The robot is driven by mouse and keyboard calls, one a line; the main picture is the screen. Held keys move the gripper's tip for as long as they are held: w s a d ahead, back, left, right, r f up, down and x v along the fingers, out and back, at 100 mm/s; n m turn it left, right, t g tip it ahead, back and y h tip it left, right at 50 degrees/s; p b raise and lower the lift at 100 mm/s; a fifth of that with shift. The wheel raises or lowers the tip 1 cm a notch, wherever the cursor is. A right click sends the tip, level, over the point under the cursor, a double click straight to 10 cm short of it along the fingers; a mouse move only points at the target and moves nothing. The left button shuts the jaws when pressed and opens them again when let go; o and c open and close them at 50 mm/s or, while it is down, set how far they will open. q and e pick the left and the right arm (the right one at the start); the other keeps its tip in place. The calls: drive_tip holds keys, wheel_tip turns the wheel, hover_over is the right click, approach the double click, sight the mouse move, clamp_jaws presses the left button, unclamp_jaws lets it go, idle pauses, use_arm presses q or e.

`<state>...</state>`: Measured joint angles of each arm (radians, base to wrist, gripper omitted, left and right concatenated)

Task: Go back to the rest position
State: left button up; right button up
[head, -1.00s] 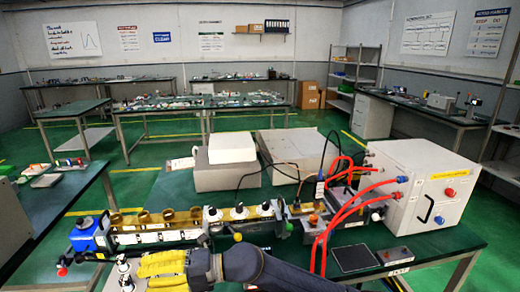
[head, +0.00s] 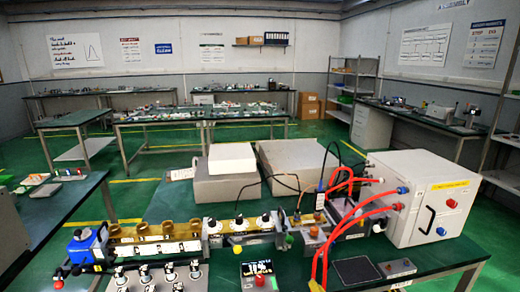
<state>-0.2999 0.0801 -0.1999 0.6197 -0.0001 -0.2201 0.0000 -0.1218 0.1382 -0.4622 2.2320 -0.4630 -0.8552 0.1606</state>
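Neither of my grippers is in the head view, and no arm shows over the bench. The microwave bench setup is uncovered. A brass and white waveguide line (head: 152,248) runs along the green table (head: 440,248). A blue unit (head: 86,247) sits at its left end. A white generator box (head: 420,200) with red cables (head: 330,235) stands at the right. A small display meter (head: 258,275) with a red and a green knob lies at the front edge of the picture.
Several knobbed components (head: 158,276) stand at the front left. Two pale boxes (head: 225,175) sit behind the line. A dark pad (head: 357,270) and a small grey box (head: 398,267) lie at the front right. Other benches (head: 200,117) stand further back.

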drive_tip(key=s+d+f+m+g+h, duration=0.1)
drive_tip(key=s+d+f+g+h, duration=0.3)
drive_tip(key=s+d+f, duration=0.55)
drive_tip(key=s+d+f+g+h, duration=0.1)
drive_tip(key=s+d+f+g, duration=0.5)
drive_tip(key=s+d, duration=0.6)
drive_tip(key=s+a+f+g+y, duration=0.1)
drive_tip(key=s+a+f, duration=0.15)
drive_tip(key=f, duration=0.85)
drive_tip(key=s+a+f+m+g+y, duration=0.1)
drive_tip(key=a+f, duration=0.2)
drive_tip(key=f, duration=0.8)
drive_tip(key=s+a+f+g+y, duration=0.1)
drive_tip(key=s+a+f, duration=0.15)
drive_tip(key=f, duration=0.85)
drive_tip(key=s+f+m+g+y, duration=0.1)
drive_tip(key=s+f+m+g, duration=0.1)
drive_tip(key=s+f, duration=1.6)
drive_tip(key=s, duration=0.2)
drive_tip(key=shift+s+f+m+g, duration=0.2)
drive_tip(key=shift+s+m+g, duration=0.1)
drive_tip(key=shift+m, duration=0.1)
drive_tip(key=shift+a, duration=0.15)
